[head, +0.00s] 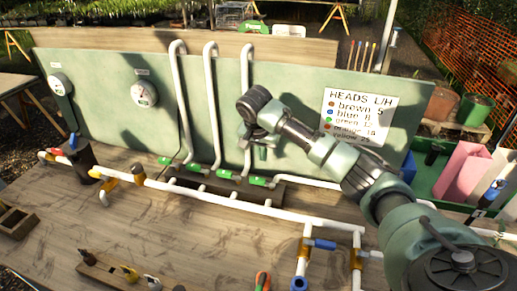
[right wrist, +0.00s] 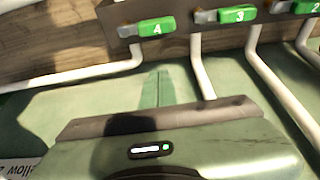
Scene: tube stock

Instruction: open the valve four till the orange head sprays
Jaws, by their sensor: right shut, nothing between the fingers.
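The valve four lever (right wrist: 154,27), green with a white 4, lies lengthwise on its pipe in the right wrist view. In the head view the rightmost visible green lever (head: 257,181) appears to be the same one. My right gripper (head: 261,152) is shut and empty, pointing down in front of the green panel, above that lever and apart from it. In the right wrist view its body fills the bottom, with narrow green fingers (right wrist: 157,88) below the lever. I cannot pick out the orange head or any spray. My left gripper is out of view.
The valve three lever (right wrist: 238,14) and valve two lever (right wrist: 308,7) sit close beside valve four. White pipes (head: 211,100) rise along the panel (head: 110,115). A heads sign (head: 360,118) hangs right. White pipework crosses the bench (head: 120,225); its front left has bare patches.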

